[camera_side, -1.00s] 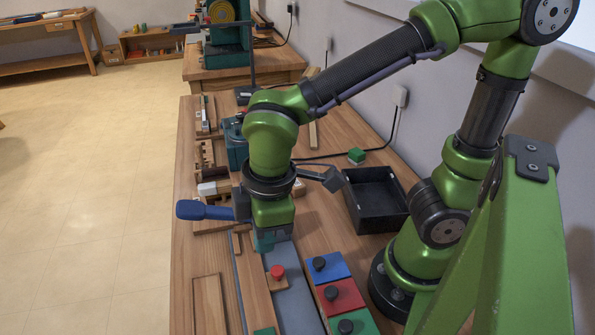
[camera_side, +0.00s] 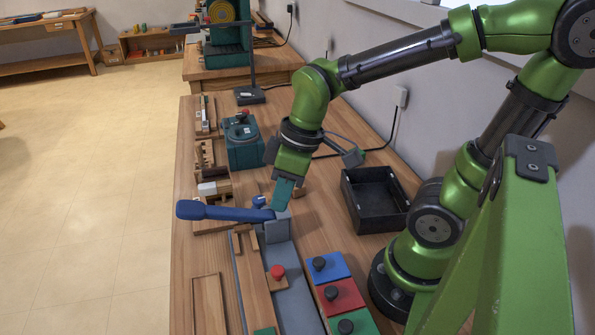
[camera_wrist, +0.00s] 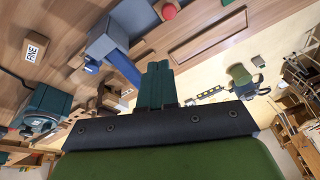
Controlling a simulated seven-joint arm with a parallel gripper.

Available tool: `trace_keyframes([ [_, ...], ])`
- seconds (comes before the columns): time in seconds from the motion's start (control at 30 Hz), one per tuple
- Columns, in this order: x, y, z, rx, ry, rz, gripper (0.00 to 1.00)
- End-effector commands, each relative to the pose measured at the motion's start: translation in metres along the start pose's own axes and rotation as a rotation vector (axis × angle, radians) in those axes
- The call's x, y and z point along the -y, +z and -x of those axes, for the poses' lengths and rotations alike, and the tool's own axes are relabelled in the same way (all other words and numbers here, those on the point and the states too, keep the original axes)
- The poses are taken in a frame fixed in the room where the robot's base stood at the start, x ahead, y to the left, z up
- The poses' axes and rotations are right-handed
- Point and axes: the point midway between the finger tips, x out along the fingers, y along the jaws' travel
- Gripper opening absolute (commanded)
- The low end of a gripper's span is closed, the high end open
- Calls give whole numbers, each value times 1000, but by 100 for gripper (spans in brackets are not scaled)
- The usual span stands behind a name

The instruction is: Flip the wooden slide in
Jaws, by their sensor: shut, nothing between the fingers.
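A small wooden piece (camera_side: 244,239), which looks like the wooden slide, lies across the far end of a long narrow wooden rail (camera_side: 254,289) in the side view. I cannot make out its exact fit there. Just beyond it, a long blue handle (camera_side: 222,212) reaches left from an upright grey block (camera_side: 277,226). My gripper (camera_side: 279,205) is shut and empty, with its teal fingers pointing down just above and behind the grey block. In the wrist view the shut fingers (camera_wrist: 158,82) show beside the grey block (camera_wrist: 112,36) and its blue handle (camera_wrist: 121,66).
A red knob (camera_side: 277,271) on a wooden plate is nearby. Blue, red and green plates (camera_side: 340,294) with black knobs lie to the right. A black open tray (camera_side: 375,202) stands behind them. A teal device (camera_side: 243,143) stands at the back left. A wooden block marked FINE (camera_wrist: 34,49) shows.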

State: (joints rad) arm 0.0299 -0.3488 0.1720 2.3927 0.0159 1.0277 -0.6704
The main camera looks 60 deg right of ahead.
Motion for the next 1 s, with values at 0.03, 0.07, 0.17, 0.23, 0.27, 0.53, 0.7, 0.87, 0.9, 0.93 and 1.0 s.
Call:
trace_keyframes([
  [0.03,6,0,-9,47,-30,133,0],
  [0.07,9,1,-13,69,-49,217,0],
  [0.17,21,2,-24,126,-126,500,0],
  [0.23,29,3,-30,148,-186,698,0],
  [0.27,33,4,-32,155,-215,781,0],
  [0.53,57,7,-39,102,-424,1456,0],
  [0.7,61,8,-36,50,-469,1685,0],
  [0.87,62,10,-39,34,-481,1751,0],
  [0.9,63,12,-42,34,-482,1753,0],
  [0.93,63,13,-45,35,-483,1753,0],
  [1.0,66,17,-54,36,-485,1751,0],
])
